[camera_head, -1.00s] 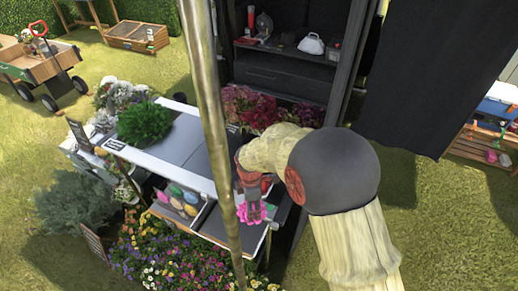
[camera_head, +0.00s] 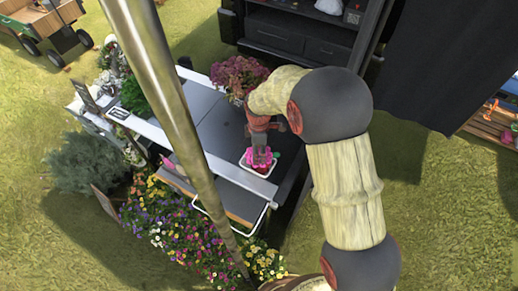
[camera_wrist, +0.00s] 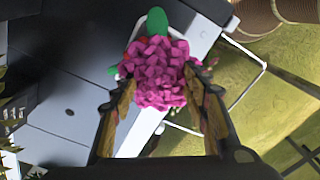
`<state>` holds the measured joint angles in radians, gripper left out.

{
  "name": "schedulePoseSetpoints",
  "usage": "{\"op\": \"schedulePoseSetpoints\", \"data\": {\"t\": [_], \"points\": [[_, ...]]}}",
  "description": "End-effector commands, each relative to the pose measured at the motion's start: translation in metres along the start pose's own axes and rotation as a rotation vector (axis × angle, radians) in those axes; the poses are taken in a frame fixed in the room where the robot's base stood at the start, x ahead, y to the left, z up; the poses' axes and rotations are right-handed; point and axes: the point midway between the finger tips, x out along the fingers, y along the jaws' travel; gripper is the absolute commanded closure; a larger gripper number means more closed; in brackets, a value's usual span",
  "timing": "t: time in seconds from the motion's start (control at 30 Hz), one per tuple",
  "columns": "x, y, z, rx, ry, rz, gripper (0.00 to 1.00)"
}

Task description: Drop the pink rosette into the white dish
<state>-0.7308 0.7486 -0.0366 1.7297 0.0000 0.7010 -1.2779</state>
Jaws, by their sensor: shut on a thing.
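My gripper (camera_head: 260,152) is shut on the pink rosette (camera_wrist: 160,72), a ruffled bright pink bloom held between its two fingers in the wrist view. In the head view the pink rosette (camera_head: 262,158) shows at the fingertips, over the small white dish (camera_head: 259,173) near the table's front right. The white rim shows around the pink. I cannot tell whether the rosette touches the dish. In the wrist view the rosette hides most of what lies behind it; a green oval piece (camera_wrist: 157,20) and a little red show past its far edge.
The grey tabletop (camera_head: 215,128) is clear left of the dish. A reddish potted plant (camera_head: 238,76) stands behind. A metal pole (camera_head: 172,85) crosses the head view in front of the table. Colourful flowers (camera_head: 185,235) grow along the front; a white rail frame (camera_head: 245,228) juts out there.

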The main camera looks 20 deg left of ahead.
Motion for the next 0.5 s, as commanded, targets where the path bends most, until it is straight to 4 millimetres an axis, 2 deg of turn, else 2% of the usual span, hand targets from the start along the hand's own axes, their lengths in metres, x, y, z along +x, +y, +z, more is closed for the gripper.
{"op": "schedulePoseSetpoints", "data": {"t": [0.03, 0.2, 0.5], "points": [[0.010, 0.000, 0.000, 0.000, 0.000, -0.001, 0.72], [0.023, 0.000, 0.000, 0.000, 0.000, 0.001, 0.72], [0.026, 0.000, 0.000, 0.000, 0.000, 0.001, 0.72]]}}
